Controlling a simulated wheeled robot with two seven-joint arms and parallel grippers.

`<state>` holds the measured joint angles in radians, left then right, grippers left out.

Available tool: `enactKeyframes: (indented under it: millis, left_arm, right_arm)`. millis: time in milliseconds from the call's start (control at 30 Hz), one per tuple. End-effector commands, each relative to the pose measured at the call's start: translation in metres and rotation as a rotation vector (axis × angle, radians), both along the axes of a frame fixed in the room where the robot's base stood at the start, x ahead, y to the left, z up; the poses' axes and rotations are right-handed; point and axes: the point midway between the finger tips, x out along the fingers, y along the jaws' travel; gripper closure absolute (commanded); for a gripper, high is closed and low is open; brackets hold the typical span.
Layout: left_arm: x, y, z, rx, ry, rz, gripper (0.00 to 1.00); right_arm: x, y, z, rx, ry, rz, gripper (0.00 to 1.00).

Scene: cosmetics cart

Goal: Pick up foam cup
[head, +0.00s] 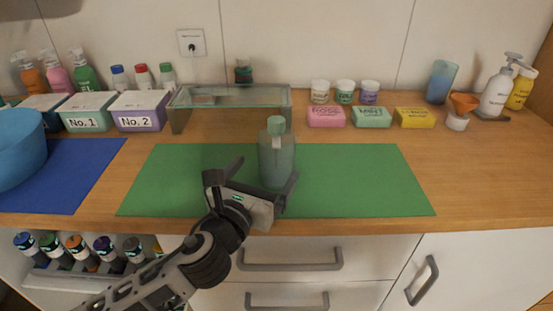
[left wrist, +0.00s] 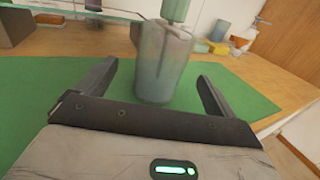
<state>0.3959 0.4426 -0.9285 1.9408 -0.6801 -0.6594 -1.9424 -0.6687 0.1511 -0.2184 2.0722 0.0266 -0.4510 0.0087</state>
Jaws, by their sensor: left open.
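The foam cup appears to be the translucent grey-green vessel (head: 277,160) with a green top, upright on the green mat (head: 370,180). In the left wrist view the cup (left wrist: 163,65) stands between the lines of the two fingers, and thin wire-like parts show at its upper part. My left gripper (head: 266,168) is open at the near side of the cup, with one finger to each side. I cannot tell how deep the cup sits between the fingertips. Neither finger visibly grips it. My right gripper is not in view.
A glass-topped stand (head: 230,97) is close behind the cup. Boxes No. 1 (head: 86,112) and No. 2 (head: 139,111) and a blue bowl (head: 18,150) are at left. Soap boxes (head: 371,117) and a blue cup (head: 441,82) are at right. The mat's right part is clear.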

Motion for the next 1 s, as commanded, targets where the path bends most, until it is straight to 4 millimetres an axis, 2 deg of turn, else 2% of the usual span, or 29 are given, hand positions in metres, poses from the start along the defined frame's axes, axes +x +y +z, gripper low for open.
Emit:
enactKeyframes:
  millis: [267, 500, 800, 833, 1000]
  left_arm:
    - [0.021, -0.01, 0.002, -0.002, 0.0, 0.0, 0.07]
    - [0.052, -0.024, 0.003, -0.002, 0.001, 0.001, 0.07]
    - [0.058, -0.027, 0.003, -0.001, 0.002, 0.0, 0.07]
    - [0.058, -0.026, 0.003, -0.001, 0.002, 0.0, 0.1]
    - [0.058, -0.026, 0.003, -0.001, 0.002, 0.0, 0.57]
  right_arm:
    - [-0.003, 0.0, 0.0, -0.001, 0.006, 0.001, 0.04]
    - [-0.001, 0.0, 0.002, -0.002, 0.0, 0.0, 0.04]
    - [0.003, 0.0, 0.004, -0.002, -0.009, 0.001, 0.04]
    - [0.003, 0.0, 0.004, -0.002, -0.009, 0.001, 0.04]
    - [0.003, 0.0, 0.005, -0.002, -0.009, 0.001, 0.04]
